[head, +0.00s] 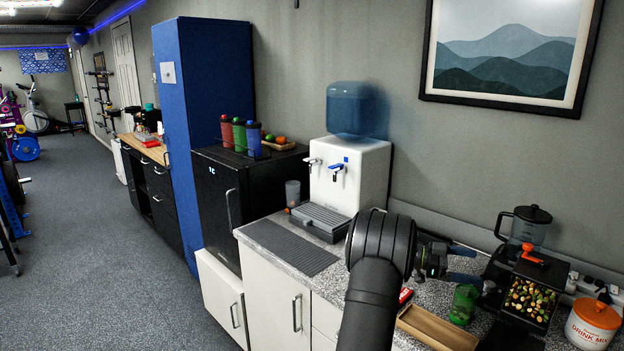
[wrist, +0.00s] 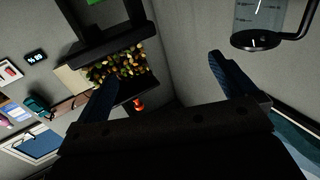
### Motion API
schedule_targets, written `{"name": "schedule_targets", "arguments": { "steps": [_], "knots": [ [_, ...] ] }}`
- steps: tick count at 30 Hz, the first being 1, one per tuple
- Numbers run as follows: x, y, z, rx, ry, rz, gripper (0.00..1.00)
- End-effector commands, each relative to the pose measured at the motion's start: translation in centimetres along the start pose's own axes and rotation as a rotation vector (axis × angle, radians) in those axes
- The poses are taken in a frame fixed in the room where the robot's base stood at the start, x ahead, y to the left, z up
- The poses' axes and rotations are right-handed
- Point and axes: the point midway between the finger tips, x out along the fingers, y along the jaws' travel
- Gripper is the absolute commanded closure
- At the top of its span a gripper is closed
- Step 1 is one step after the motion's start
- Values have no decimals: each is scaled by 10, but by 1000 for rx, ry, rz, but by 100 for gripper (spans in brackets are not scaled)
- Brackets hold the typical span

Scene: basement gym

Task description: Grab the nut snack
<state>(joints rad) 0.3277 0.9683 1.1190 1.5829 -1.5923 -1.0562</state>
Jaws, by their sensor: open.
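The nut snack (head: 528,298) shows as mixed brown, yellow and green pieces in the front of a black dispenser (head: 537,270) with an orange knob (head: 530,255) on top, at the right of the counter. In the wrist view the nuts (wrist: 120,65) are at upper left, partly behind one blue finger. My gripper (head: 478,266) is open, its two blue fingers apart and pointing right, just left of the dispenser. In the wrist view my gripper (wrist: 163,70) has nothing visible between its fingers. I cannot tell whether a finger touches the dispenser.
A blender jug (head: 526,228) stands behind the dispenser, and a white jar with orange lid (head: 594,322) to its right. A water cooler (head: 350,170) stands left, near bare counter.

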Motion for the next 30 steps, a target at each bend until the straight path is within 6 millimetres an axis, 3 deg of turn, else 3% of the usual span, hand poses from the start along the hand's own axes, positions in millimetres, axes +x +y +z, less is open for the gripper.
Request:
{"name": "schedule_targets", "arguments": {
  "steps": [10,17,18,26,30],
  "knots": [
    [0,0,0,0,0,0,0],
    [0,0,0,0,0,0,43],
    [0,0,0,0,0,0,45],
    [0,-2,-1,5,1,-8,45],
    [-9,-23,-13,81,16,-128,45]
  ]
}}
